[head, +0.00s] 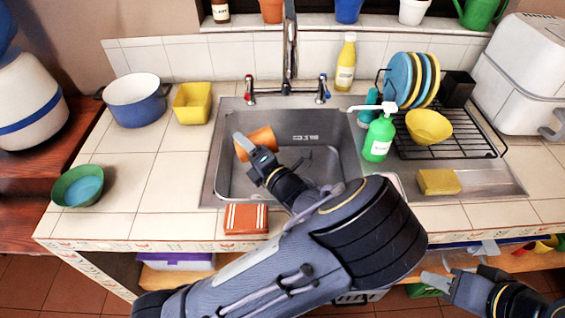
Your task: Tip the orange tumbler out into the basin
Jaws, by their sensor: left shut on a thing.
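My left gripper (244,148) is shut on the orange tumbler (263,138) and holds it over the left part of the steel basin (328,184). The tumbler is tipped well over, nearly on its side. The gripper's finger covers part of it, and I cannot see its contents or anything pouring out. My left arm crosses in front of the basin and hides its lower right part. My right gripper (436,284) is low at the right, in front of the counter, away from the basin. I cannot make out its finger gap.
The tap (290,55) rises behind the basin. A green soap bottle (379,138) and a dish rack (450,142) stand to its right. A yellow container (192,103) and a blue-white pot (136,101) stand left. An orange-brown sponge or cloth (246,219) lies at the front edge.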

